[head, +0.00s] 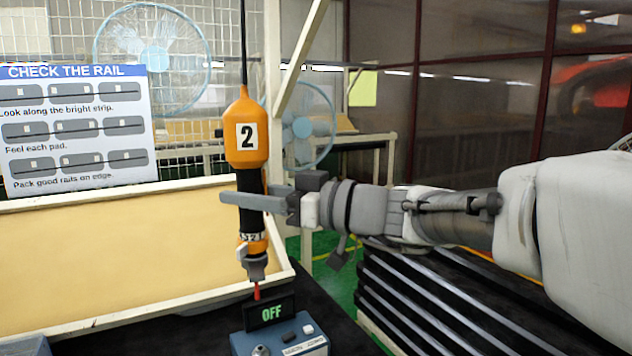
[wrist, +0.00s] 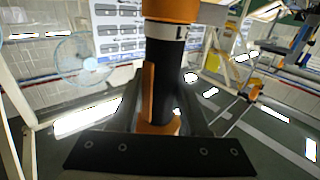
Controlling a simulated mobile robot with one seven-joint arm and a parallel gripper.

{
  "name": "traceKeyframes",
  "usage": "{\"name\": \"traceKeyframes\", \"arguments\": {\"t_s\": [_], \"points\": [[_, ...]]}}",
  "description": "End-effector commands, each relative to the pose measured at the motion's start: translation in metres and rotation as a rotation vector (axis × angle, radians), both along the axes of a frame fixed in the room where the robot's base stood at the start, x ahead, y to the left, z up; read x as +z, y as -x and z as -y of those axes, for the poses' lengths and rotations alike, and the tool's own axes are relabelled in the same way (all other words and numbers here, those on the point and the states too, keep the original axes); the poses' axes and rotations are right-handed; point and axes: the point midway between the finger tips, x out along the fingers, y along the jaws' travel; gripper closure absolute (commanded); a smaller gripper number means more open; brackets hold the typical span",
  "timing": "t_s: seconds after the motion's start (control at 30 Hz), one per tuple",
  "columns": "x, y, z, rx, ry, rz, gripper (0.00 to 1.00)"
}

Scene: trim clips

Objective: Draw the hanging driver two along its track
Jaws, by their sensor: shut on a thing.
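The hanging driver two (head: 246,140) is orange with a black grip and a white label reading 2. It hangs upright from a dark cable, its red-tipped bit pointing down. My gripper (head: 245,201) comes from the right and is shut around the black grip, below the label. In the wrist view the driver's black grip (wrist: 163,75) stands between my gripper's fingers (wrist: 160,115), with an orange lever along its side. The overhead track is out of view.
A blue box (head: 280,338) with a display reading OFF (head: 271,313) stands just below the bit. A cream panel (head: 130,255) is behind at left. Dark rails (head: 430,300) are stacked at lower right, under my arm. An instruction sign (head: 75,130) hangs at left.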

Motion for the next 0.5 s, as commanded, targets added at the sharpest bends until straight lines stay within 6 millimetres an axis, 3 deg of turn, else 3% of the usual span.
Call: {"name": "traceKeyframes", "arguments": {"t_s": [0.4,0.5], "points": [[-0.005,0.001,-0.001,0.000,0.002,0.002,1.00],[-0.005,0.008,-0.013,0.012,0.002,0.003,1.00]]}}
